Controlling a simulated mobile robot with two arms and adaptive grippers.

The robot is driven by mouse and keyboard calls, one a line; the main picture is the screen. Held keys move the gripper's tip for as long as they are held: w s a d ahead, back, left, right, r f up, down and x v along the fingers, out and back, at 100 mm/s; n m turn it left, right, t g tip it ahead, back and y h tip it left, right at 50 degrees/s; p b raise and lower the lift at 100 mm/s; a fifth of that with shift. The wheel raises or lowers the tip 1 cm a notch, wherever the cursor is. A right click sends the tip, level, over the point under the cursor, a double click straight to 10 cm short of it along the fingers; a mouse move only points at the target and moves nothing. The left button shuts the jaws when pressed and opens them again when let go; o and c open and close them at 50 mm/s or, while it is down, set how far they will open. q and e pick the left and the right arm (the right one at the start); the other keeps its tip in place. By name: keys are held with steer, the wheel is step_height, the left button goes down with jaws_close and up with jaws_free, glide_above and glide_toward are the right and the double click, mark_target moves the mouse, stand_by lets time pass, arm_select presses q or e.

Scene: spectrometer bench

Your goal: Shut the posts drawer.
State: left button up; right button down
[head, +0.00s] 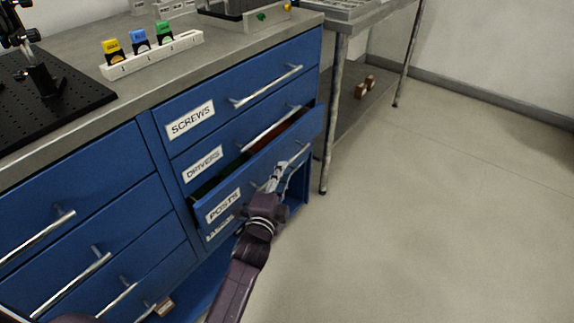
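The posts drawer (237,184) is a blue drawer with a white POSTS label, third down in the right-hand column of the bench. It stands partly pulled out, and a strip of its inside shows behind its front edge, with something reddish and something green in it. My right gripper is not in view.
The SCREWS drawer (215,107) and the DRIVERS drawer (196,158) above look closed. A white rack (150,57) with yellow, blue and green items stands on the benchtop. A metal table (333,120) stands to the right. The floor (430,220) at right is clear.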

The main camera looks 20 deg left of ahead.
arm_select(q)
steer(key=w, duration=0.2)
steer(key=w+b, duration=0.1)
steer(key=w, duration=0.1)
steer(key=shift+f, duration=0.3)
steer(key=shift+w+a, duration=0.1)
steer(key=shift+w, duration=0.4)
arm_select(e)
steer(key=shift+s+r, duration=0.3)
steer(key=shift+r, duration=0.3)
arm_select(q)
jaws_close()
